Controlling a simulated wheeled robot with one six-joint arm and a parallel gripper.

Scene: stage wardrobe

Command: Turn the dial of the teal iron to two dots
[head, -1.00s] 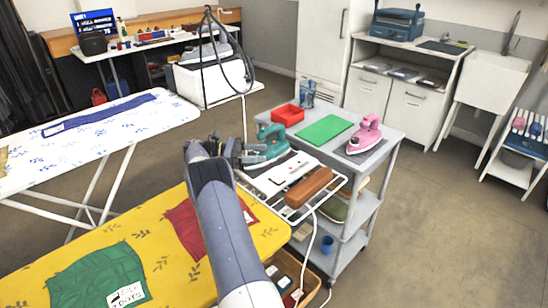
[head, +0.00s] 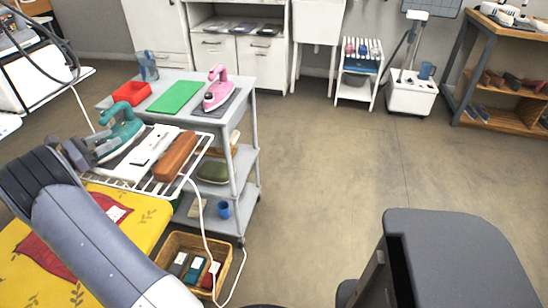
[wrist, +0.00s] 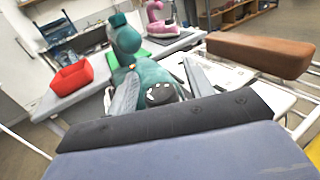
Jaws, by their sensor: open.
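The teal iron (head: 122,128) stands on the white wire rack at the end of the yellow ironing board. In the wrist view the teal iron (wrist: 130,50) is straight ahead, with its black round dial (wrist: 160,93) facing me. White marks show on the dial, but they are too small to tell its setting. My gripper (wrist: 160,88) is open, one finger on each side of the dial in that view. I cannot tell whether either finger touches it. In the head view my gripper (head: 88,152) is at the left end of the iron.
A brown wooden block (head: 175,157) lies on the rack (head: 150,187), close to the right of the iron. Behind stands a grey cart (head: 205,122) with a red tray (head: 132,93), a green mat (head: 175,97) and a pink iron (head: 218,90).

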